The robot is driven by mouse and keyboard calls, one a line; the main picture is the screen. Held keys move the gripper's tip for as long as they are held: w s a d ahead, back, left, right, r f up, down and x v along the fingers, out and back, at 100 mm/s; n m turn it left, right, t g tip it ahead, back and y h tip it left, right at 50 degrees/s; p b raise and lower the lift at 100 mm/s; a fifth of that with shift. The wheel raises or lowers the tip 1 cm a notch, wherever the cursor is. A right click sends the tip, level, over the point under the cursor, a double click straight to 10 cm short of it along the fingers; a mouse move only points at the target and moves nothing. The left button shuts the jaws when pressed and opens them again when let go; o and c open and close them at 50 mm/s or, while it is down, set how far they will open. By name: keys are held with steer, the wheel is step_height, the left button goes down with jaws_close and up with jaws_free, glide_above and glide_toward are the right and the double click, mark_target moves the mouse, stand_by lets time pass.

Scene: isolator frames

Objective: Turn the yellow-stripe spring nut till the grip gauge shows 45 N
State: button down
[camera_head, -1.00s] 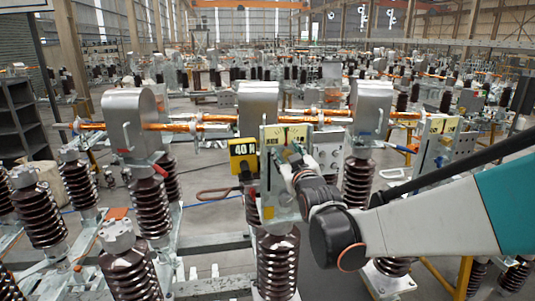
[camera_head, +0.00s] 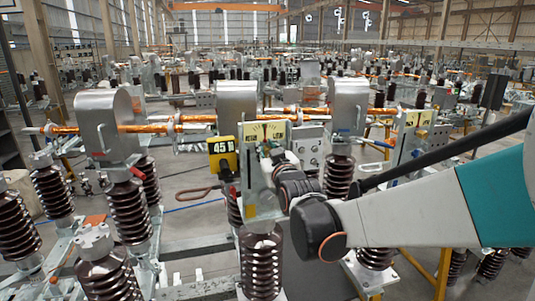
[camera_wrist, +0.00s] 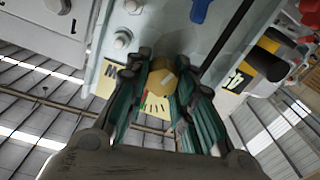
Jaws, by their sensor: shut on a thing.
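The grip gauge (camera_head: 222,158) is a yellow box with a dark display in the head view, and it reads 45 with a letter that looks like N. My gripper (camera_head: 267,156) is at the front of the grey plate right of the gauge. The gripper is shut on this nut. In the head view the nut is hidden by my gripper.
A pale yellow scale plate (camera_head: 262,131) tops the grey plate (camera_head: 252,190). Brown ribbed insulators (camera_head: 260,262) stand around. A second similar plate with a yellow scale (camera_head: 418,119) is to the right.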

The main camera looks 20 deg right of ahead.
steer(key=c, duration=1.4)
jaws_free()
steer(key=shift+o, duration=0.2)
steer(key=shift+s, duration=0.15)
steer(key=s, duration=1.1)
steer(key=shift+s, duration=0.4)
steer(key=s+f+g+b, duration=0.3)
steer(key=s+f+b, duration=0.4)
steer(key=f+b, duration=0.4)
steer(key=s+f+m+g+b, duration=0.1)
steer(key=s+f+g+b, duration=0.3)
steer(key=f, duration=1.7)
steer(key=s+f+m+g+b, duration=0.1)
steer(key=s+f+g+b, duration=0.3)
steer(key=s+f+b, duration=0.7)
step_height(320, 180, down, 5)
steer(key=b, duration=0.7)
